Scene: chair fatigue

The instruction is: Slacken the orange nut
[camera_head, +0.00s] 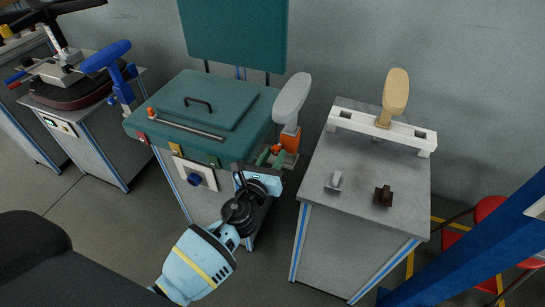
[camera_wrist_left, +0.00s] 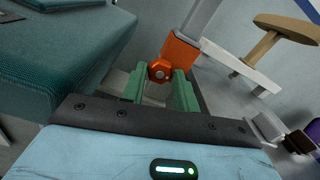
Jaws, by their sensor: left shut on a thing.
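The orange nut (camera_wrist_left: 160,71) sits on the lower end of an orange bracket (camera_wrist_left: 181,50) that carries a grey post. In the head view the nut (camera_head: 276,149) shows as a small orange spot beside the green machine. My left gripper (camera_head: 270,156) reaches it from the front. In the left wrist view its green fingers (camera_wrist_left: 160,86) stand on either side of the nut and are shut on it. The fingertips hide part of the nut's sides. My right gripper is in neither view.
The green padded machine (camera_head: 205,110) stands just left of the nut. To the right is a grey table (camera_head: 350,180) with a white bar (camera_head: 385,128), a tan pad and two small blocks. A blue beam (camera_head: 480,245) and red stools are at the far right.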

